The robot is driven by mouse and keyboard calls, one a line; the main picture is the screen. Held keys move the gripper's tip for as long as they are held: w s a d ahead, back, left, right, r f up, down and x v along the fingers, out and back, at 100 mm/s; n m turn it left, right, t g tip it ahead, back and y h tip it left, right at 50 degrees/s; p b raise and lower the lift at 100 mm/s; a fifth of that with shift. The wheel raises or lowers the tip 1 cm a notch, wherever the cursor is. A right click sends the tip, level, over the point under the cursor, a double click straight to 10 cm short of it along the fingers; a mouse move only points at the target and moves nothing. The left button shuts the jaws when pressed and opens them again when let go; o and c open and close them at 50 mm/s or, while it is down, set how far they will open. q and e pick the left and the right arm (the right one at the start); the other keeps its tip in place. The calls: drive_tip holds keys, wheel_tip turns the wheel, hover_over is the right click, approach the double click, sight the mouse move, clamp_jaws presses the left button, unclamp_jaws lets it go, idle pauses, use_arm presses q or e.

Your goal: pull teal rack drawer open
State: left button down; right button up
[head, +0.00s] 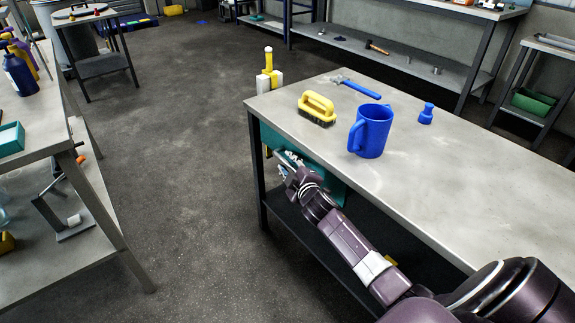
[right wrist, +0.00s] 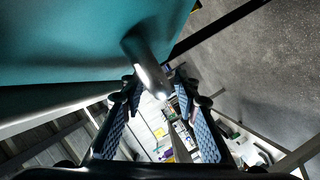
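The teal rack drawer (head: 271,141) sits under the top of the grey workbench, and its front is partly hidden by my right arm. In the right wrist view the teal drawer front (right wrist: 70,45) fills the upper left, with a grey metal handle (right wrist: 148,66) standing out from it. My right gripper (head: 287,163) is at the drawer front. In the right wrist view its two fingers (right wrist: 156,82) are apart, one on each side of the handle, with gaps visible beside it; firm contact does not show. My left gripper is not in view.
The floor (head: 180,150) left of the bench is clear.

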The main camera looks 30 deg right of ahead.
drive_tip(key=shift+w, duration=0.1)
drive_tip(key=shift+c, duration=0.7)
clamp_jaws()
